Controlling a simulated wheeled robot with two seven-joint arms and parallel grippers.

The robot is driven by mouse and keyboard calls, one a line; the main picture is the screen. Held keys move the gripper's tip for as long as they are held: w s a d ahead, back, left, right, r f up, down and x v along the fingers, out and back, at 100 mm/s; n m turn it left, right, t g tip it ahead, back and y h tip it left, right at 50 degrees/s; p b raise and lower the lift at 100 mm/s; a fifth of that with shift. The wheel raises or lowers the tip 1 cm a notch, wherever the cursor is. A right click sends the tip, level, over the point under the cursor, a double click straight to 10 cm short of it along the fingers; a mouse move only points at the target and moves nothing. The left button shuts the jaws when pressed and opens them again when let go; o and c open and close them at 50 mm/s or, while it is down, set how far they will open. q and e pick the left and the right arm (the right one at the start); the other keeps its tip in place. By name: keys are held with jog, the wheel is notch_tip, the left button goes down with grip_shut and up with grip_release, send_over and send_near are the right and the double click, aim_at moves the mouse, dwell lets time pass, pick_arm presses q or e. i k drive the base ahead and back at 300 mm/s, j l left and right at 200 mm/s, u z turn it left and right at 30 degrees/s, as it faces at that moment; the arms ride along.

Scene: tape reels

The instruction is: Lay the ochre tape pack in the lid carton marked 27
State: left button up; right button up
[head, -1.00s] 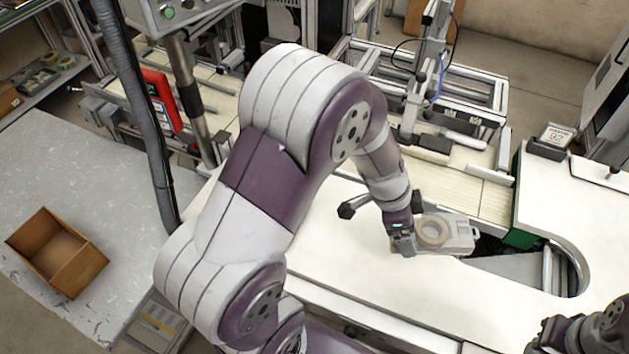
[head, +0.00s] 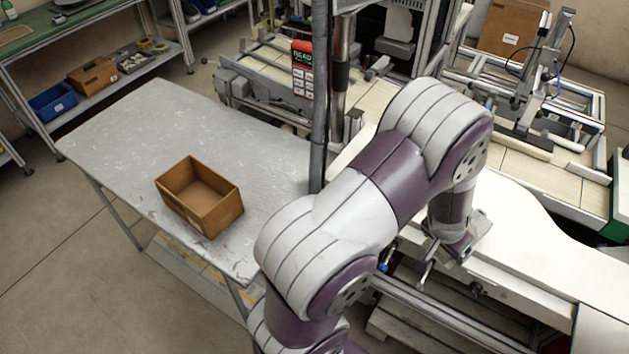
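My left gripper (head: 456,246) is over the white curved counter, at the end of my arm, pointing down. Its fingers are small and partly hidden by the wrist, so I cannot tell whether they are open or shut. A grey flat piece shows beside it. I cannot make out the tape pack in this view. An open brown carton (head: 213,214) stands upright on the grey table, left of my arm, and looks empty. No number is readable on it. My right gripper is out of view.
The grey table (head: 130,130) is bare around the carton. A dark vertical pole stands between table and conveyor machinery. A shelf at the upper left holds a blue bin (head: 52,102) and a labelled brown carton (head: 93,76). Another labelled carton (head: 512,27) stands at the back.

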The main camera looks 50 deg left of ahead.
aim_at(203, 207)
jog(key=k+j+z, duration=0.45)
jog(key=k+j, duration=0.35)
jog(key=j, duration=0.45)
jog(key=k+j+z, duration=0.45)
jog(key=k+j, duration=0.5)
jog(key=j, duration=0.5)
jog(key=k+j+z, duration=0.1)
jog(key=j, duration=0.45)
